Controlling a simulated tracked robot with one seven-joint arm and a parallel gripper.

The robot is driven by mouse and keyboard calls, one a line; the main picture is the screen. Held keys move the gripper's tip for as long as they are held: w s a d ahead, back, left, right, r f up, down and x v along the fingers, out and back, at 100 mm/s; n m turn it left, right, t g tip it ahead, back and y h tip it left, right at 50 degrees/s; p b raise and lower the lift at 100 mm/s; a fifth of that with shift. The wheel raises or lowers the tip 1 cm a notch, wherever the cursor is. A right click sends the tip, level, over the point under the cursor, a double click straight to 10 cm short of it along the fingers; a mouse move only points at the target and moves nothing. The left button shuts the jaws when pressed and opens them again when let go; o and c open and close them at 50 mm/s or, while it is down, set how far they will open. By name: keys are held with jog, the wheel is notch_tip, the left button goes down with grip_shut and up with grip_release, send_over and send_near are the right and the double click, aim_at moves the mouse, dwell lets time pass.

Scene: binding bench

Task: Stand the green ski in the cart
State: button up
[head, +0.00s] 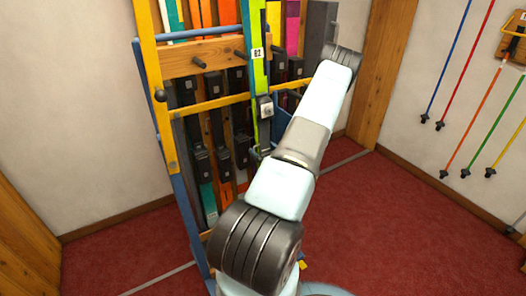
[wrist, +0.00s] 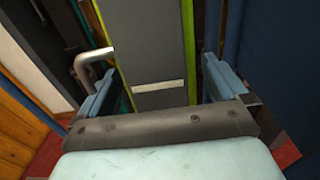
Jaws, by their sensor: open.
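The green ski (head: 259,75) stands nearly upright at the cart, with a dark binding and a white tag; its top is out of frame and its foot is hidden. The cart (head: 152,62) is a rack with a yellow and blue frame and wooden crossbars. I cannot tell whether the ski is seated in a slot. In the wrist view, a dark grey face with green edges, apparently the ski (wrist: 158,45), lies between the fingers of my gripper (wrist: 160,66). The gripper is open, with gaps on both sides. In the head view my arm hides the gripper.
Several other skis with dark bindings, including an orange one (head: 224,190), fill the cart. A bent metal handle or peg (wrist: 90,62) is close to the left finger. Ski poles (head: 476,88) hang on the right wall. Red carpet (head: 410,230) is clear at right.

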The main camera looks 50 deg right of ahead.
jog(key=shift+s, duration=0.1)
jog(key=v, duration=1.2)
jog(key=shift+s, duration=0.4)
dwell(1.9)
jog(key=shift+s+a+r, duration=0.1)
jog(key=v, duration=0.6)
dwell(0.8)
jog(key=shift+s, duration=0.15)
dwell(0.4)
